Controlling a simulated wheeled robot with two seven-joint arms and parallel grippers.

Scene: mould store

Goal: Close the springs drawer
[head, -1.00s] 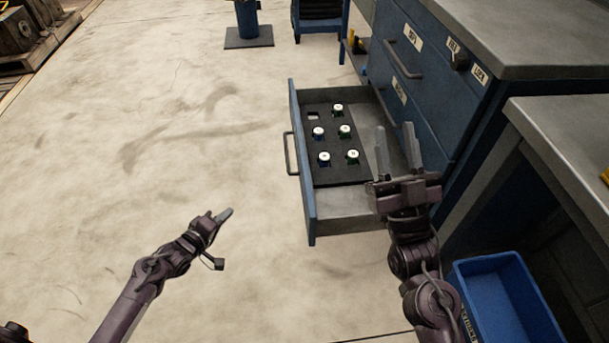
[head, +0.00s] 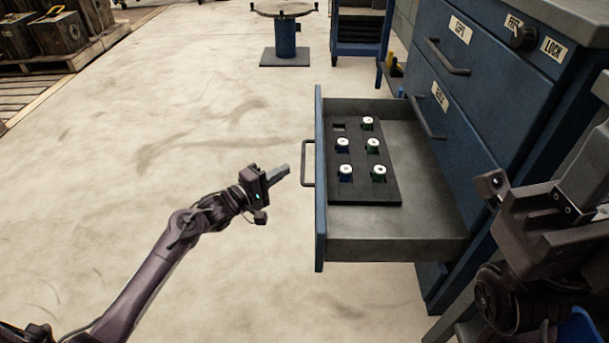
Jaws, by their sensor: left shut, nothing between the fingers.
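The springs drawer (head: 400,247) is pulled out to the left from the blue cabinet (head: 459,135). Its front panel (head: 320,225) carries a bar handle (head: 307,163). Inside lies a black foam tray (head: 365,190) with several springs in slots, and one slot is empty. My left gripper (head: 283,172) is shut and empty, just left of the handle and apart from it, pointing at the drawer front. My right arm fills the lower right corner. Its gripper is close to the camera and partly cut off by the frame edge, so its fingers cannot be judged.
Other cabinet drawers above are shut, with bar handles and labels. A knob (head: 523,38) sits near the LOCK label. A blue pedestal (head: 285,37) stands at the back, and a pallet with crates (head: 65,32) at the far left. The floor left of the drawer is clear.

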